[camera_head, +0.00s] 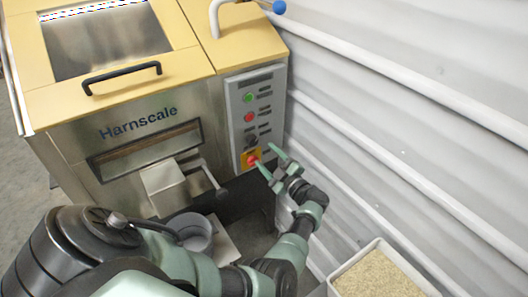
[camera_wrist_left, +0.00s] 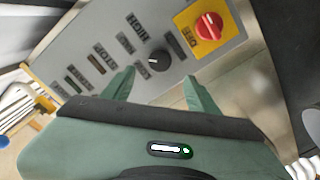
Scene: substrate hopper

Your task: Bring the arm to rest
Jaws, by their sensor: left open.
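My left gripper (camera_head: 267,155) is open and empty in the head view, its two green fingers pointing at the lower part of the control panel (camera_head: 239,133). It is close to the red switch (camera_head: 252,160) on a yellow plate; contact cannot be told from the head view. In the left wrist view the open fingers (camera_wrist_left: 158,77) are spread in front of the panel, with the black knob (camera_wrist_left: 159,61) between and beyond them. The red switch (camera_wrist_left: 209,26) is above right of them, near the word OFF. My right gripper is not in view.
The Harnscale machine (camera_head: 150,120) has a yellow top with a black handle (camera_head: 122,76). A grey cup (camera_head: 193,232) stands below its spout. A tray of grain-like material (camera_head: 378,275) is at lower right. A white corrugated wall (camera_head: 430,130) with rails runs along the right.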

